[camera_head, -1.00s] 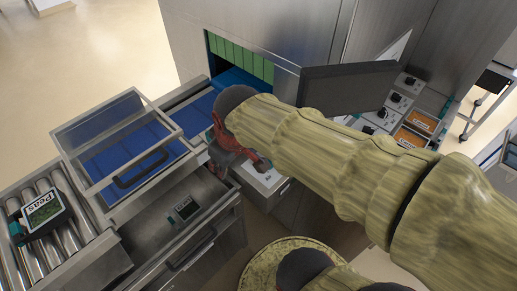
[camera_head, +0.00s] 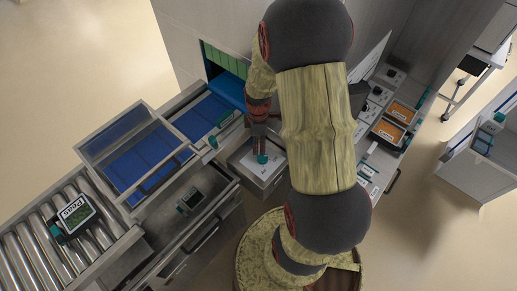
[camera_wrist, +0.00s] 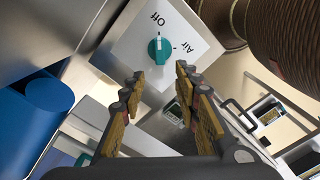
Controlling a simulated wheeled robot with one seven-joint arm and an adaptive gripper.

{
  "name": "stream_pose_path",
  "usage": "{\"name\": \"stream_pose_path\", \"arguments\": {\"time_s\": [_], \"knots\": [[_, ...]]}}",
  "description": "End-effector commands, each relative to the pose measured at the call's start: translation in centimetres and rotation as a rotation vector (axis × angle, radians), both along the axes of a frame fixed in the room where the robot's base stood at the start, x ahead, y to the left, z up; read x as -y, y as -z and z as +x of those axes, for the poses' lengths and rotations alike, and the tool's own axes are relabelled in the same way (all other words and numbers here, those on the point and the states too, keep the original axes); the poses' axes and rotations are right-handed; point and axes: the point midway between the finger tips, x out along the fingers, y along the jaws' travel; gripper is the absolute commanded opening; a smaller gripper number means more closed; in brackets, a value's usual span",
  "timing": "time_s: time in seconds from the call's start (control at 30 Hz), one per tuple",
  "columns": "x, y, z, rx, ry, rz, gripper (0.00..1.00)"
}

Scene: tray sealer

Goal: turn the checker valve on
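A teal knob (camera_wrist: 160,50) sits on a pale plate (camera_wrist: 125,45) marked "Off" and "Air". Its white mark points toward "Off". In the head view the knob (camera_head: 262,159) is on top of a box marked "Air" (camera_head: 250,168). No label reading "checker" is legible. My gripper (camera_wrist: 158,78) is open and empty, with the knob just beyond and between its fingertips in the wrist picture. In the head view my gripper (camera_head: 260,145) is directly above the knob, partly hidden by my arm; contact cannot be told.
A clear-lidded frame (camera_head: 130,150) and a drawer with a dark pack (camera_head: 190,200) are at left. A "Peas" pack (camera_head: 75,215) lies on rollers (camera_head: 30,250). A small teal part (camera_head: 212,141) is on the conveyor edge. Orange-filled trays (camera_head: 388,130) stand at right.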

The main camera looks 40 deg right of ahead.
Motion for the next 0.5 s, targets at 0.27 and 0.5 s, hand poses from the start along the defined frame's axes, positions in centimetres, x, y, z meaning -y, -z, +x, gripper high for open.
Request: {"name": "stream_pose_path", "arguments": {"time_s": [0.27,0.5], "knots": [[0.0,3.7,-0.1,-0.004,-0.006,0.003,0.32],[0.0,6.9,-0.1,-0.002,-0.005,0.001,0.32]]}}
